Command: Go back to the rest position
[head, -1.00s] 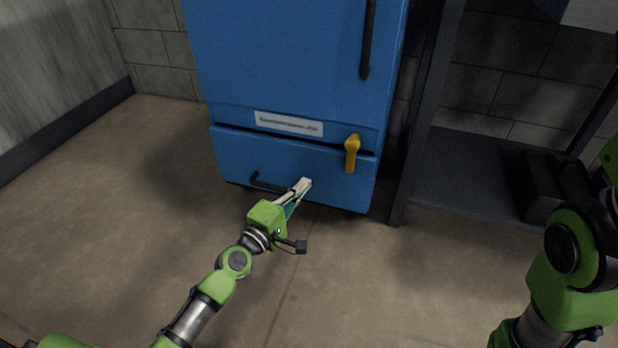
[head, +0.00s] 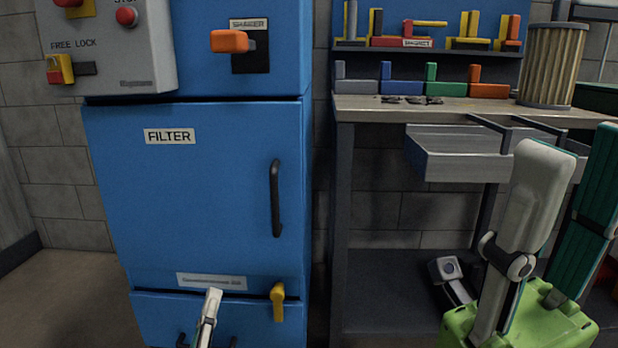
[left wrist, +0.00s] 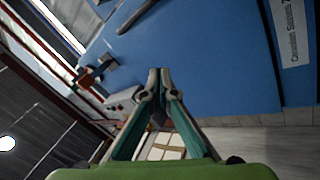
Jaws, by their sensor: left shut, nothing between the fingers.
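My left gripper (head: 212,294) shows at the bottom of the head view, in front of the blue machine's lower drawer (head: 255,320). In the left wrist view its fingers (left wrist: 159,72) meet at the tips, shut with nothing between them. The drawer's black handle is partly hidden behind the left gripper. My right gripper (head: 578,142) stands large at the right of the head view, pointing up, its two fingers apart and nothing seen between them.
The blue machine has a closed FILTER door (head: 195,205) with a black handle (head: 276,198) and a yellow latch (head: 277,302). A workbench (head: 375,108) stands to the right, with coloured holders, a pleated filter (head: 552,65) and a grey tray (head: 455,158) behind my right gripper.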

